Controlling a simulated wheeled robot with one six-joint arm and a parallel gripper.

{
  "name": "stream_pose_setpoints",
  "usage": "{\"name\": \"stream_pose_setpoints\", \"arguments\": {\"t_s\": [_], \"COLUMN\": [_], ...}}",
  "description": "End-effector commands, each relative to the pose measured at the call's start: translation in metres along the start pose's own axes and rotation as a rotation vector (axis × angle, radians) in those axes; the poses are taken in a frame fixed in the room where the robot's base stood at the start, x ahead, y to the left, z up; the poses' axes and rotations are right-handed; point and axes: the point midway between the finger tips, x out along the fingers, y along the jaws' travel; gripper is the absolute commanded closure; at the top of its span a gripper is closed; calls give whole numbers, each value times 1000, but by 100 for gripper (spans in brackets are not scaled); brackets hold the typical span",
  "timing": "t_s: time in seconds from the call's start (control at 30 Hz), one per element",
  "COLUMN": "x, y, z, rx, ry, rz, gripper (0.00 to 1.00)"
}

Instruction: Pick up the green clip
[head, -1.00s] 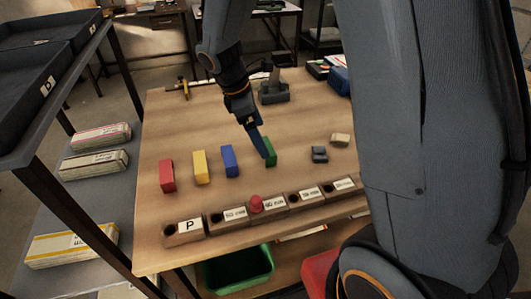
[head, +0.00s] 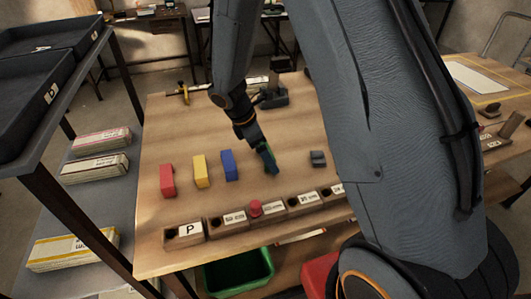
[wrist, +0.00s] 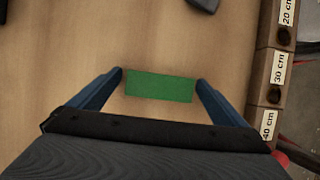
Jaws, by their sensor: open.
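The green clip (wrist: 160,86) is a plain green block lying on the wooden table. In the wrist view it sits between the two blue fingers of my gripper (wrist: 160,88), with a small gap at each end. My gripper is open. In the head view my gripper (head: 270,165) is down at the table over the green clip (head: 267,146), and its fingers and wrist hide much of the clip.
Blue (head: 229,165), yellow (head: 201,171) and red (head: 167,180) blocks stand in a row to the left. A row of labelled wooden blocks (head: 234,222), with a red knob (head: 255,208), lies along the front edge. A small grey block (head: 318,158) lies to the right.

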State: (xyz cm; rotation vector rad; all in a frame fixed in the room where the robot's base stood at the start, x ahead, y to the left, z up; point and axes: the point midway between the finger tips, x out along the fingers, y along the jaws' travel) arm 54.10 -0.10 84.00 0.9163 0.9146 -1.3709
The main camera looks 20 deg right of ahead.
Motion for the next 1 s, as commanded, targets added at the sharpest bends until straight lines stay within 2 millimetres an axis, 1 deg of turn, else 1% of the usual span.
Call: {"name": "stream_pose_setpoints", "arguments": {"t_s": [0.07,0.1,0.27,0.57,0.67,0.77,1.0], "x": [0,0,0,-1,-4,-14,-54], "y": [0,0,0,0,1,1,2], "z": [0,0,0,0,1,5,22], "rx": [0,0,0,0,1,1,3], "ry": [0,0,0,0,0,0,1], "rz": [0,0,0,0,1,3,5], "gripper": [3,5,32,32,32,32,32]}}
